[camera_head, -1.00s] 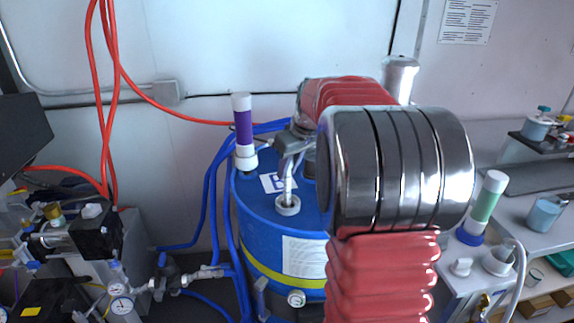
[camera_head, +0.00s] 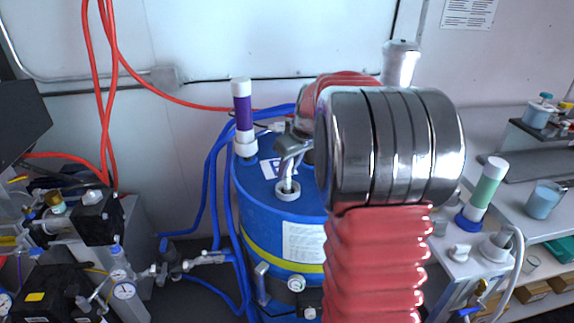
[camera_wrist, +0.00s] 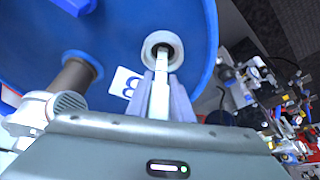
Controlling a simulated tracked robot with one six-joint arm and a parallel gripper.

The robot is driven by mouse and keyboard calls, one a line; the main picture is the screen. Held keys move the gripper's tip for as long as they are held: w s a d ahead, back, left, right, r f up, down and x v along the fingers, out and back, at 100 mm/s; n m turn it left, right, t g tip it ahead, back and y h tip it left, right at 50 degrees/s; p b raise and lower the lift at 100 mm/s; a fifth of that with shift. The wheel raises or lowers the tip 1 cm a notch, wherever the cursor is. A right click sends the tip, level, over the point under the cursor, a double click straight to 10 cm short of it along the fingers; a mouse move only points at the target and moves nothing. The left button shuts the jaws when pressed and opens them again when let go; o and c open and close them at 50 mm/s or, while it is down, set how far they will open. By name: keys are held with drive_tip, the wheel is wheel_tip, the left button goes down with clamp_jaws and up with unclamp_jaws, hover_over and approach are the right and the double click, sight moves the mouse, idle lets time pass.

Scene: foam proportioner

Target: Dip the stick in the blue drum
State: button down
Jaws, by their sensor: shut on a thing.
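The blue drum (camera_head: 265,215) stands in the middle of the head view, with a yellow band and labels. A white-rimmed round opening (camera_head: 288,190) is in its top; it also shows in the wrist view (camera_wrist: 152,42). My gripper (camera_head: 290,143) is above this opening. In the wrist view my gripper (camera_wrist: 163,95) is shut on the pale, narrow stick (camera_wrist: 160,88). The stick's far end reaches into the dark hole inside the white rim. Its tip is hidden, so I cannot tell how deep it is.
A purple-and-white cylinder (camera_head: 242,118) stands upright at the drum's back left. Blue hoses (camera_head: 215,190) run beside the drum. Gauges and valves (camera_head: 123,290) fill the lower left. A green-and-white cylinder (camera_head: 485,190) stands on the right bench. My arm hides the drum's right side.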

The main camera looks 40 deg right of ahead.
drive_tip(key=shift+f, duration=0.9)
idle(1.0)
wheel_tip(320, 180, up, 26)
drive_tip(key=shift+r, duration=0.15)
idle(3.1)
idle(0.5)
